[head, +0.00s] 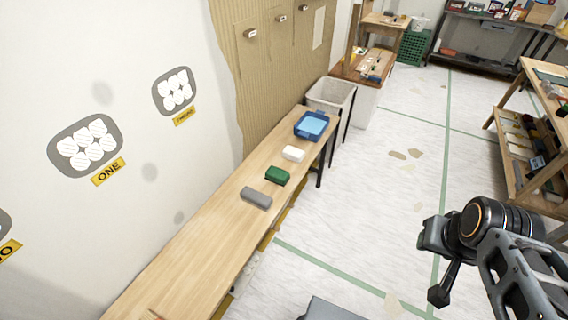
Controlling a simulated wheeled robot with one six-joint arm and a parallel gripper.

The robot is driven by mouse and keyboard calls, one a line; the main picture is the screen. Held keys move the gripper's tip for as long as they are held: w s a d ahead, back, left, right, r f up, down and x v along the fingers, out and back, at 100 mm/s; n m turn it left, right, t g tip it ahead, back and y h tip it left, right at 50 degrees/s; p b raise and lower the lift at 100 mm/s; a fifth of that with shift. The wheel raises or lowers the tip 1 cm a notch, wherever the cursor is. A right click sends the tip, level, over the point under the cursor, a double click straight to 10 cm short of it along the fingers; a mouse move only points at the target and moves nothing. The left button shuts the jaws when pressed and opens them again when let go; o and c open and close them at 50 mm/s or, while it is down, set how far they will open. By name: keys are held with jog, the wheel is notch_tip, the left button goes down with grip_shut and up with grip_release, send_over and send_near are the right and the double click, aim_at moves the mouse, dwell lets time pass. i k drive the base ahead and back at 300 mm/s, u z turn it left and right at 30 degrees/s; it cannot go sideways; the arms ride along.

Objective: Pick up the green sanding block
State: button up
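The green sanding block (277,175) lies on the long wooden bench (199,233) along the left wall. It sits between a grey block (256,198) and a white block (293,154), apart from both. My gripper (437,297) is at the right of the head view, over the floor and well away from the bench. It shows only as a small dark part below my arm's joints. I cannot tell whether its fingers are open or shut.
A wooden shelf unit (527,165) stands at the right. The pale floor (385,170) between bench and shelf is clear apart from flat scraps.

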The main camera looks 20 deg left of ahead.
aim_at(277, 175)
jog(key=u, duration=0.4)
jog(key=i, duration=0.9)
jog(key=u, duration=1.2)
jog(key=i, duration=0.5)
jog(key=u, duration=0.4)
